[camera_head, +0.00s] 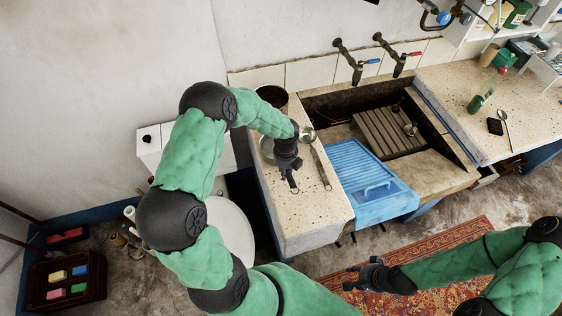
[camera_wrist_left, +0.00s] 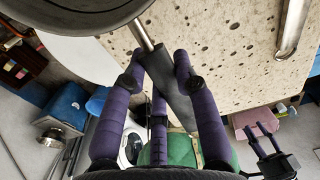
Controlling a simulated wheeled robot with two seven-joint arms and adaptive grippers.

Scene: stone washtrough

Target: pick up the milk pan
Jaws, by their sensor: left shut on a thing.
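The milk pan (camera_head: 266,147) is a grey round pan on or just above the speckled stone counter (camera_head: 310,212), partly hidden by my left gripper (camera_head: 288,160). In the left wrist view its round body (camera_wrist_left: 72,10) fills the top left, and its dark handle (camera_wrist_left: 168,88) runs between the fingers of my left gripper (camera_wrist_left: 157,70). That gripper is shut on the handle. I cannot tell whether the pan touches the counter. My right gripper (camera_head: 358,278) is open and empty, low over the patterned rug.
A ladle (camera_head: 320,165) lies close right of my left gripper, and a dark pot (camera_head: 272,96) stands behind. A blue drainer (camera_head: 368,180) and the stone trough (camera_head: 425,168) lie to the right. The counter's front part is bare.

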